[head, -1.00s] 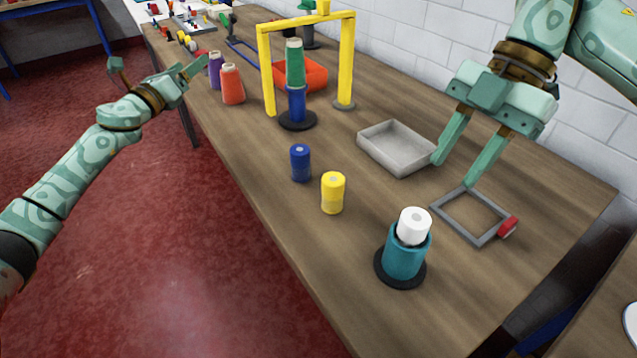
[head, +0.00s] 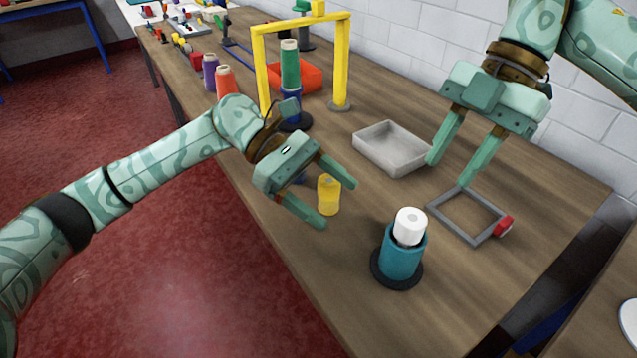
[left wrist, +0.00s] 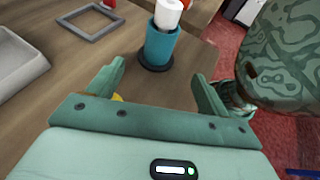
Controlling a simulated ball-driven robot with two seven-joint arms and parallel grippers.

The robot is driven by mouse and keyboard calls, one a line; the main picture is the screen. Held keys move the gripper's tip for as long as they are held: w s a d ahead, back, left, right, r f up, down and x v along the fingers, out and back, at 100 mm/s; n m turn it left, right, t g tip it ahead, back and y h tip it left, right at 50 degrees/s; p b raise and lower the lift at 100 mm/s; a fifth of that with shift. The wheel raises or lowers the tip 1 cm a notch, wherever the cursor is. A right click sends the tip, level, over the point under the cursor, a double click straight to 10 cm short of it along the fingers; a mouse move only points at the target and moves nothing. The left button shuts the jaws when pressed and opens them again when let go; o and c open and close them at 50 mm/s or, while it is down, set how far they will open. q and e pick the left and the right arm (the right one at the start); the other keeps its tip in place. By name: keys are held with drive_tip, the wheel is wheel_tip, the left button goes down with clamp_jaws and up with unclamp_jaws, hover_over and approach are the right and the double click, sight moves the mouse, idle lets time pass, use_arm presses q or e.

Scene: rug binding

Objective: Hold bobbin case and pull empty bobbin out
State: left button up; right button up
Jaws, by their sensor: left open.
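The bobbin case is a teal cup (head: 400,262) on a dark round base near the table's front right. A white bobbin (head: 409,227) stands upright in it, its upper part showing. Both also appear in the left wrist view, as the teal cup (left wrist: 159,46) and the white bobbin (left wrist: 168,13). My left gripper (head: 340,206) is open and empty, above the table by the yellow spool, left of the case and apart from it. Its fingers (left wrist: 160,88) point toward the case in the left wrist view. My right gripper (head: 447,172) is open and empty, above the table between the grey tray and the grey frame.
A yellow spool (head: 328,196) stands by my left fingers, and a blue spool is mostly hidden behind that gripper. A grey tray (head: 375,156) and a square grey frame (head: 437,211) with a red part lie to the right. A yellow arch (head: 258,75) stands further back.

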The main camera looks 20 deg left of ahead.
sight(404, 252)
use_arm(q)
drive_tip(key=x, duration=1.4)
drive_tip(key=shift+d, duration=0.3)
